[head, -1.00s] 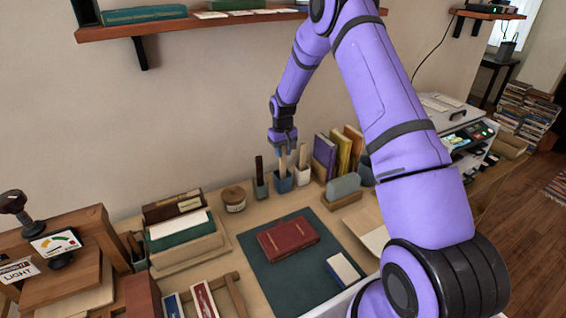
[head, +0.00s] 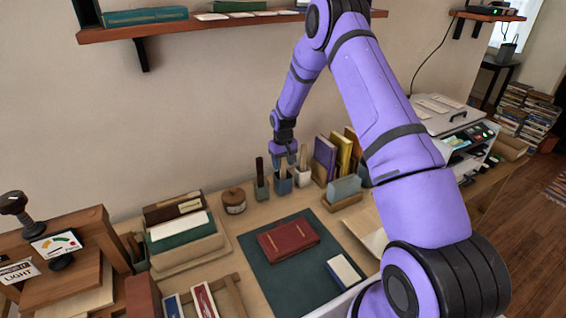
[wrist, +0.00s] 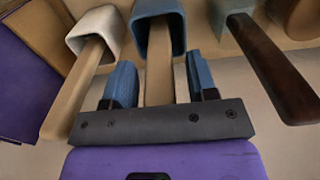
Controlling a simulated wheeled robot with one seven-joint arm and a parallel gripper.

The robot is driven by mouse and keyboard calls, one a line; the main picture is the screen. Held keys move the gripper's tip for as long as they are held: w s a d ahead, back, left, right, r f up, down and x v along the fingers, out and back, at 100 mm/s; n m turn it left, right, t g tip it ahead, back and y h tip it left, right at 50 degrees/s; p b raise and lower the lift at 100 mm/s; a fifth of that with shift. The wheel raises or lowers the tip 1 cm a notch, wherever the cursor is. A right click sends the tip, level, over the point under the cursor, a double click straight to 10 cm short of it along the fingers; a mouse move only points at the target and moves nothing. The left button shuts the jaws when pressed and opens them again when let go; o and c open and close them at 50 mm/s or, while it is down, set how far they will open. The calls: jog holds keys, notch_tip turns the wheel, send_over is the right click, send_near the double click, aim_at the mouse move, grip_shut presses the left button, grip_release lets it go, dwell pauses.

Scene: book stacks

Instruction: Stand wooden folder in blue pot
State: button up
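The blue pot (head: 283,185) stands on the table near the wall, between two other pots. It also shows at the top of the wrist view (wrist: 158,36). The wooden folder (wrist: 160,82), a flat pale wooden strip, stands in the blue pot with its upper part sticking out. My gripper (head: 284,160) is over the blue pot. In the wrist view my gripper (wrist: 160,68) has its two blue fingers on either side of the folder, with a narrow gap visible on each side. The folder's lower end is hidden inside the pot.
A white pot (head: 303,179) with a pale stick and a grey-green pot (head: 262,188) with a dark brown stick flank the blue pot closely. Upright books (head: 325,158) stand to the right. A red book (head: 288,239) lies on a dark green mat (head: 270,285).

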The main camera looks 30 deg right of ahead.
notch_tip(320, 180, up, 12)
jog(key=shift+r, duration=0.15)
dwell(0.5)
jog(key=shift+s, duration=0.15)
dwell(0.3)
